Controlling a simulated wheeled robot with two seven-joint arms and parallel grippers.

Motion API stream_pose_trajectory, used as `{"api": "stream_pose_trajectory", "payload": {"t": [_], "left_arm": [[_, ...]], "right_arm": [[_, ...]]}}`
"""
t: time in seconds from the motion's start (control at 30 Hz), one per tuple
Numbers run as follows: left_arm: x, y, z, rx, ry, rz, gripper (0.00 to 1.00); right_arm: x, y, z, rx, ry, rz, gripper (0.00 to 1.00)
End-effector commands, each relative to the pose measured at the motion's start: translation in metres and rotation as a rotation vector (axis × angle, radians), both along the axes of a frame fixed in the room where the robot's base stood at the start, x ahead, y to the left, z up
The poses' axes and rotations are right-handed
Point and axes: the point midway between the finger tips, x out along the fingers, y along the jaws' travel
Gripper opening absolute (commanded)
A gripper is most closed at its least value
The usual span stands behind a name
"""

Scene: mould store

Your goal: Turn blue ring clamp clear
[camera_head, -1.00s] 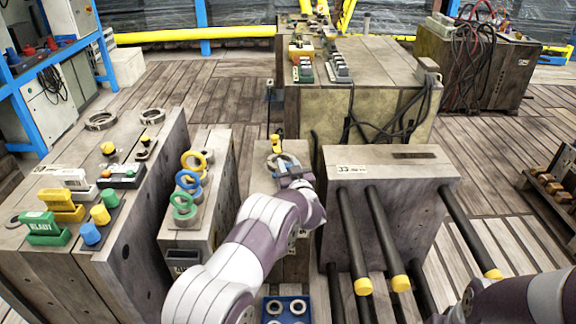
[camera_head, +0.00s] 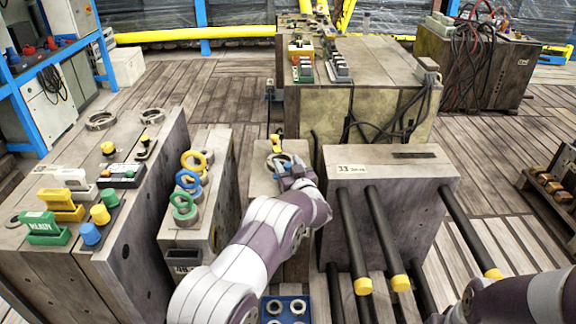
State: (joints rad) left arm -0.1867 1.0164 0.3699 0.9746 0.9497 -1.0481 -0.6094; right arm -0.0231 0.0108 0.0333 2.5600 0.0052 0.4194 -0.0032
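A blue ring (camera_head: 187,180) stands on the narrow grey block (camera_head: 222,170) left of centre, between a yellow ring (camera_head: 193,160) and a green ring (camera_head: 183,206). I take it for the blue ring clamp; how it is fastened is too small to tell. My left gripper (camera_head: 283,171) is right of this block, over the top of the middle block (camera_head: 264,187), beside a pale metal ring there. It is apart from the blue ring. Its fingers are small and partly hidden by my wrist, so their opening is unclear. My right gripper is out of view; only my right arm shows at lower right.
A yellow clamp piece (camera_head: 276,143) stands behind my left gripper. The large left block (camera_head: 150,190) carries coloured pieces. The right block (camera_head: 395,165) has black bars with yellow ends in front. A blue tray (camera_head: 285,322) with rings lies below. Wooden floor is open behind.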

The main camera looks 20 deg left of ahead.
Motion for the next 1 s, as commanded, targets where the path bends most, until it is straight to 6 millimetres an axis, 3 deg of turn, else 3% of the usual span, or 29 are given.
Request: {"api": "stream_pose_trajectory", "payload": {"t": [0.17, 0.4, 0.6, 1.0], "left_arm": [[-0.014, -0.011, 0.004, 0.0, 0.002, -0.002, 0.52], [-0.068, -0.047, 0.005, 0.002, 0.003, -0.004, 0.52], [-0.098, -0.067, 0.002, 0.0, 0.001, -0.002, 0.52], [-0.105, -0.071, 0.0, 0.0, 0.0, 0.0, 0.52]], "right_arm": [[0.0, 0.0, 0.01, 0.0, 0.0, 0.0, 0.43], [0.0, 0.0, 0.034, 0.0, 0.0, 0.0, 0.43], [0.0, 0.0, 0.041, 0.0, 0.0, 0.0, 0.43], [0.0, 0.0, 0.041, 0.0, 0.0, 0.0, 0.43]]}}
